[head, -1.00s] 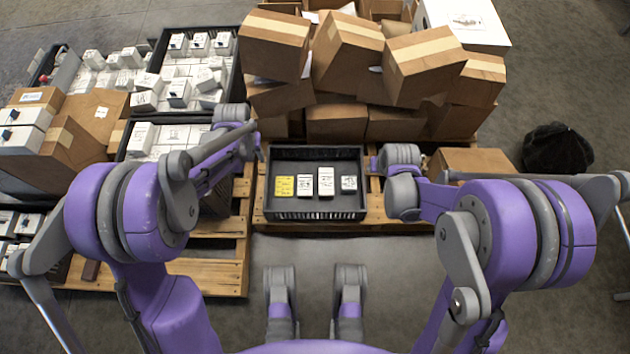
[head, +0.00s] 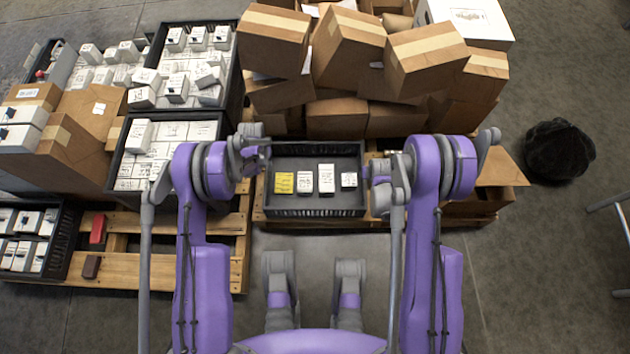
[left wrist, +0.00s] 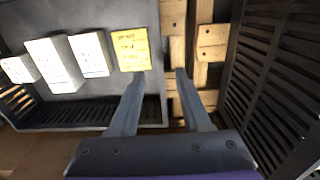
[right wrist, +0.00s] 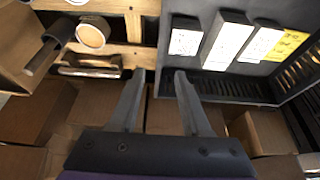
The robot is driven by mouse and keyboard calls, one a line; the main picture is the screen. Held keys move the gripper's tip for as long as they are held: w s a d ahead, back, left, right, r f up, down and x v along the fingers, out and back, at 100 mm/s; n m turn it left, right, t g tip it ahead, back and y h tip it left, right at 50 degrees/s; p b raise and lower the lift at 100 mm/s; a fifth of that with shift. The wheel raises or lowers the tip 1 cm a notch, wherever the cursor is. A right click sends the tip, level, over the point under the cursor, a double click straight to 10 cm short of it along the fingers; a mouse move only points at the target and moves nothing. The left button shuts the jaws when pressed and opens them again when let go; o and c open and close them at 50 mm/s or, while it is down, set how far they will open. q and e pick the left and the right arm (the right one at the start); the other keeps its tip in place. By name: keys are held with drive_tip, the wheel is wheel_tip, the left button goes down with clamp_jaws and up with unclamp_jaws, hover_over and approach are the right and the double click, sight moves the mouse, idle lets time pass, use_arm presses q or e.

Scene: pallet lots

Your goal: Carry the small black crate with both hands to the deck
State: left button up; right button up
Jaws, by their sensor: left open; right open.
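The small black crate (head: 315,212) sits on a wooden pallet in the middle of the head view, holding one yellow and several white boxes. It also shows in the left wrist view (left wrist: 75,116) and the right wrist view (right wrist: 235,86). My left gripper (left wrist: 158,74) is open at the crate's left end, its fingers on either side of the end wall's line. My right gripper (right wrist: 159,73) is open at the right end, fingers likewise placed. Neither is closed on the wall; contact cannot be told. Both grippers are partly hidden by my arms in the head view.
Brown cartons (head: 348,50) are piled right behind the crate. Large black crates of white boxes (head: 172,152) stand at left, close to my left arm. A pallet (head: 170,268) with bare slats lies at front left. A black bag (head: 559,150) lies on the open floor at right.

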sight(268, 178)
use_arm(q)
wheel_tip(268, 178, down, 11)
drive_tip(key=shift+r, duration=0.15)
use_arm(e)
drive_tip(key=x, duration=1)
drive_tip(key=shift+w+f, duration=0.15)
drive_tip(key=shift+f, duration=0.2)
use_arm(q)
clamp_jaws()
use_arm(e)
clamp_jaws()
